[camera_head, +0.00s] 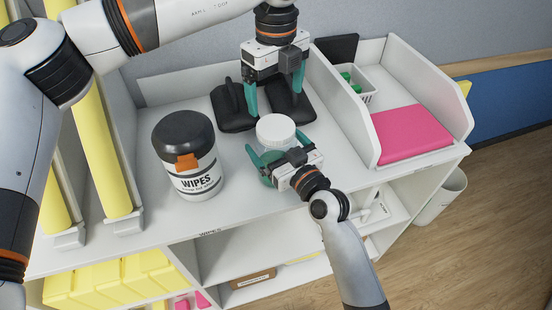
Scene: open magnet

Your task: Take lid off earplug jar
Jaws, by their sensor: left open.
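The earplug jar (276,150) stands upright on the white shelf top, with its white lid (276,130) on it. Its body is mostly hidden by my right gripper and looks greenish. My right gripper (279,148) comes from the lower right, with its teal fingers on either side of the jar body, below the lid; it appears shut on the jar. My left gripper (274,97) points down behind and above the lid. Its teal fingers are spread apart with nothing between them, and it is apart from the lid.
A wipes tub (190,168) with a dark lid stands left of the jar. Black padded objects (233,108) lie behind the jar, near my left fingers. To the right are a pink pad (412,135) in a white tray and a small basket (360,88). The front shelf edge is close.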

